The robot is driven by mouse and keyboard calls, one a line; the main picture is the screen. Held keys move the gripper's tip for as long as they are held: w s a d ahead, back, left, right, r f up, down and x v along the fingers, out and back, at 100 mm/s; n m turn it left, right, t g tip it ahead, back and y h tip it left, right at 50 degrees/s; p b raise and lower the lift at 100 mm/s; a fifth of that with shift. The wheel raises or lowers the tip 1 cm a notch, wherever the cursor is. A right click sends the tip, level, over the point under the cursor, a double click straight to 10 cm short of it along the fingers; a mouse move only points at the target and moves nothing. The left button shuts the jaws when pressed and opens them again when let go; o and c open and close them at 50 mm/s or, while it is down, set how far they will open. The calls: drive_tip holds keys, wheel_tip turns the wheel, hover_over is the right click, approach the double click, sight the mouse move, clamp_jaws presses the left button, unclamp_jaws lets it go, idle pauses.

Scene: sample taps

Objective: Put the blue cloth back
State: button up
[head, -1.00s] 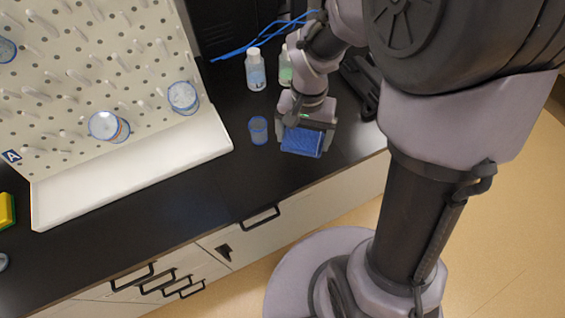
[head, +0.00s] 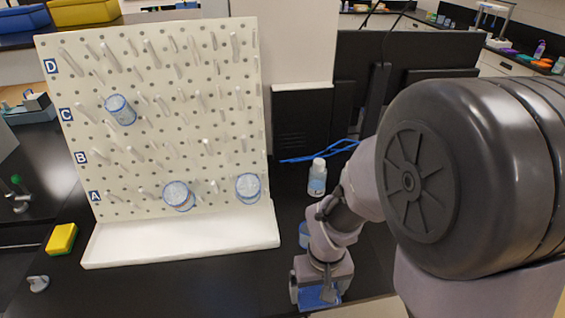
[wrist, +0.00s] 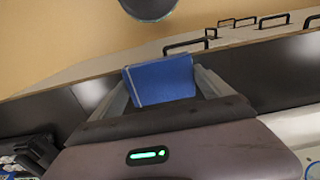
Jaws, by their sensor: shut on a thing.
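The blue cloth (head: 316,299) is held in my gripper (head: 320,292), low over the front edge of the black bench in the head view. In the wrist view the cloth (wrist: 160,80) sits between the two fingers of my gripper (wrist: 163,88), folded into a flat block with a pale line near its edge. My gripper is shut on it. My arm hides part of the bench behind the gripper, and the cloth's lower side is cut off from clear sight.
A blue-rimmed cup (head: 304,235) stands just behind my gripper, and a white bottle (head: 317,177) stands further back. A white pegboard (head: 160,120) with a tray base fills the left, holding several beakers. A yellow sponge (head: 62,239) lies far left. Bench between is clear.

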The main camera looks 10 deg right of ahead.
drive_tip(key=w, duration=0.3)
drive_tip(key=w+f+b, duration=0.1)
drive_tip(key=w, duration=0.2)
drive_tip(key=shift+w+d+f, duration=0.1)
drive_tip(key=shift+w+f, duration=0.05)
wheel_tip(320, 180, down, 3)
drive_tip(key=shift+f+b, duration=0.2)
drive_tip(key=shift+b, duration=0.55)
drive_tip(key=shift+f, duration=0.2)
drive_tip(key=o, duration=1.2)
drive_tip(key=shift+r, duration=0.15)
